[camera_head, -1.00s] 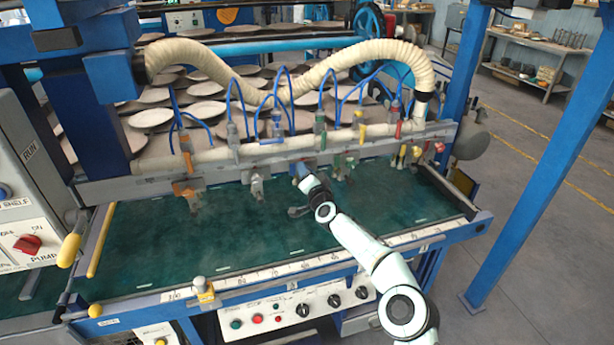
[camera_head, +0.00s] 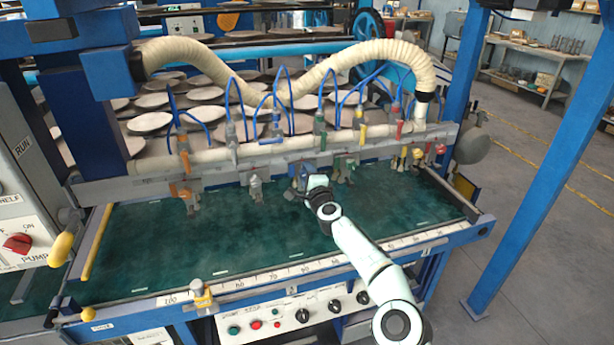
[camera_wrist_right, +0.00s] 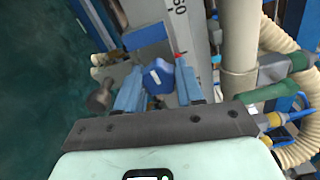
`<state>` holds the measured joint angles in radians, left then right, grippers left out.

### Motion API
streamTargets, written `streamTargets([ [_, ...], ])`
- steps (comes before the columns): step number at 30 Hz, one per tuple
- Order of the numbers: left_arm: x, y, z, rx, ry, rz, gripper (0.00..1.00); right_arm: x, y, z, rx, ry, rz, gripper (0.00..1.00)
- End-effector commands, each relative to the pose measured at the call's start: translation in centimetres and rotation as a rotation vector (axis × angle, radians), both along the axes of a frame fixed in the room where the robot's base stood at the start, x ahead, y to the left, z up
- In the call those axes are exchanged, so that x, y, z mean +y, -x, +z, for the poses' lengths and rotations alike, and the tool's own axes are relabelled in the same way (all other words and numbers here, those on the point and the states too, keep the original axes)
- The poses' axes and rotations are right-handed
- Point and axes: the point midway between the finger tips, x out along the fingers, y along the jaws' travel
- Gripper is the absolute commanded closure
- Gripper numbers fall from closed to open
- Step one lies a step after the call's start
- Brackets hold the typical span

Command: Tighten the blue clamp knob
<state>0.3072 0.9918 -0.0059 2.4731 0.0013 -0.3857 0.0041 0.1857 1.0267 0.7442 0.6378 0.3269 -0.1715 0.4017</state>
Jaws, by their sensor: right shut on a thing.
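The blue clamp knob (camera_wrist_right: 158,76) shows in the right wrist view, with a white mark on its face. It sits between the two blue fingers of my right gripper (camera_wrist_right: 160,88), which is shut on it. In the head view my right gripper (camera_head: 299,192) is at the clamp row along the grey rail, just above the green belt. My left gripper is not in view.
Several coloured clamps and nozzles hang along the grey rail (camera_head: 130,187), with blue hoses above. A ribbed cream hose (camera_head: 330,68) arches over them. The green belt (camera_head: 255,235) is clear in front. A control panel (camera_head: 290,314) sits below the front edge.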

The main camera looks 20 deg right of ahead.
Motion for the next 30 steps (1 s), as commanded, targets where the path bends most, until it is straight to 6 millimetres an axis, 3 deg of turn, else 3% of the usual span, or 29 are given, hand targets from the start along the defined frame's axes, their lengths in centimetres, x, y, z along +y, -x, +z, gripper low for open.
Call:
streamTargets([
  [9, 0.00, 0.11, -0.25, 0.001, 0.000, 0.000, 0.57, -0.34, 0.03, 0.59, -0.006, -0.111, -0.009, 0.93],
  [25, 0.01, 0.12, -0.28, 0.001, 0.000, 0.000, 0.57, -0.35, 0.03, 0.55, -0.004, -0.132, -0.007, 0.93],
  [26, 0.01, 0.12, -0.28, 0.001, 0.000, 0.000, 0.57, -0.34, 0.03, 0.55, -0.004, -0.132, -0.007, 0.53],
  [27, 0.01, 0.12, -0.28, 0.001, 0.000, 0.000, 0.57, -0.32, 0.03, 0.53, -0.003, -0.132, -0.007, 0.40],
  [30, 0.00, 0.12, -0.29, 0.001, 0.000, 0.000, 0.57, -0.25, 0.02, 0.36, -0.002, -0.131, -0.005, 0.37],
])
